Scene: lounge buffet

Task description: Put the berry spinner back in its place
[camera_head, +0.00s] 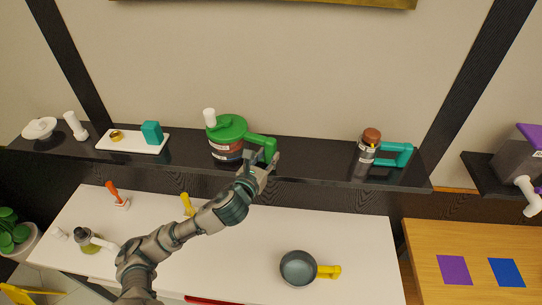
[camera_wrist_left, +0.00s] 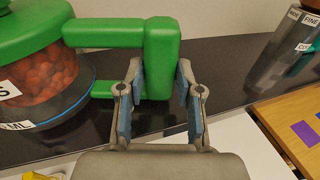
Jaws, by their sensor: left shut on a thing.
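The berry spinner (camera_head: 228,128) is a clear tub of red berries with a green lid, a white knob on top and a green side handle. It is at the black shelf (camera_head: 320,155), upright; I cannot tell whether its base touches the shelf. In the left wrist view the spinner (camera_wrist_left: 38,75) fills the left side, with part of a label showing. My left gripper (camera_head: 264,164) is shut on the green handle, one finger on each side of it in the left wrist view (camera_wrist_left: 159,80). My right gripper is out of view.
On the shelf, a white tray (camera_head: 125,146) with a teal block stands left, and a brown-topped grinder (camera_head: 367,145) with a teal handle right. A white counter (camera_head: 240,245) below holds a pan (camera_head: 298,268). A wooden table (camera_head: 430,235) with coloured squares is at right.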

